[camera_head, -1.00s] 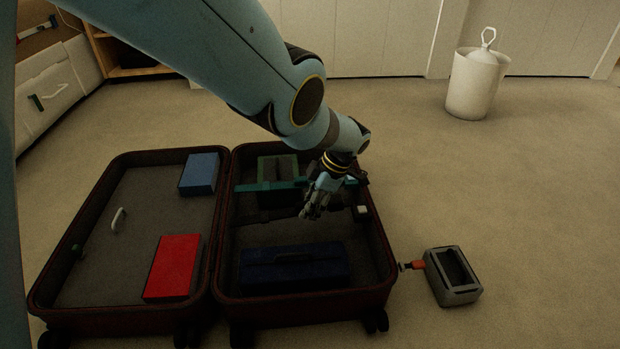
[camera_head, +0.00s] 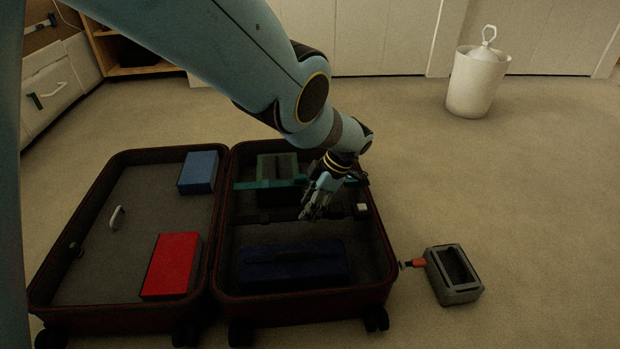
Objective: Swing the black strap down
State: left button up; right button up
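The open suitcase (camera_head: 226,236) lies on the floor with two halves side by side. A black strap (camera_head: 268,216) runs low across the right half, with a small white piece (camera_head: 362,208) near its right end. A teal strap or bar (camera_head: 262,184) crosses above it. My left gripper (camera_head: 311,213) is over the right half, at the black strap's middle. It hides part of the strap, and its fingers point down. I cannot tell whether they touch the strap or are open or shut. My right gripper is not in view.
The right half holds a dark blue case (camera_head: 294,265) and a green item (camera_head: 277,166). The left half holds a blue box (camera_head: 199,172) and a red box (camera_head: 171,265). A grey tray (camera_head: 452,276) stands right of the suitcase; a white bin (camera_head: 476,84) stands farther back.

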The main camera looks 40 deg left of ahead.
pick_arm(q)
jog(key=shift+w+r, duration=0.1)
jog(key=shift+w+d+r, duration=0.15)
jog(key=shift+w+r, duration=0.1)
jog(key=shift+r, duration=0.2)
jog(key=v, duration=1)
jog(key=shift+r, duration=0.35)
jog(key=shift+s+d, duration=0.1)
